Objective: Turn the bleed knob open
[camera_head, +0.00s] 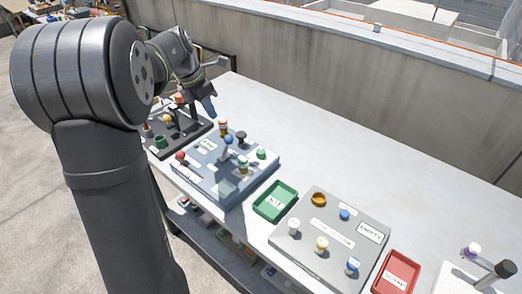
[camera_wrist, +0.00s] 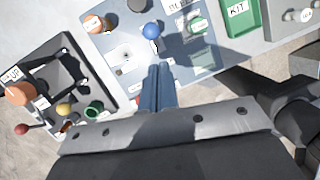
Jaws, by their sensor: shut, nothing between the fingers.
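A blue-grey panel (camera_head: 215,183) on the bench carries several coloured knobs; it also shows in the wrist view (camera_wrist: 120,75). A blue ball-topped knob (camera_head: 228,140) stands near its middle, also in the wrist view (camera_wrist: 151,31). An orange knob (camera_head: 223,126), a black knob (camera_head: 241,135), a green knob (camera_head: 262,154) and a red knob (camera_head: 181,156) are around it. The labels are too small or cut off to tell which is the bleed knob. My gripper (camera_head: 210,108) is shut and empty; in the wrist view its blue fingers (camera_wrist: 160,68) hide part of the panel.
A dark tray (camera_head: 160,150) with knobs and small parts is left of the panel. A green KIT tray (camera_head: 291,190), a grey panel (camera_head: 300,250) and a red tray (camera_head: 412,262) stand to the right. The bench's back strip is clear before a concrete wall (camera_head: 330,65).

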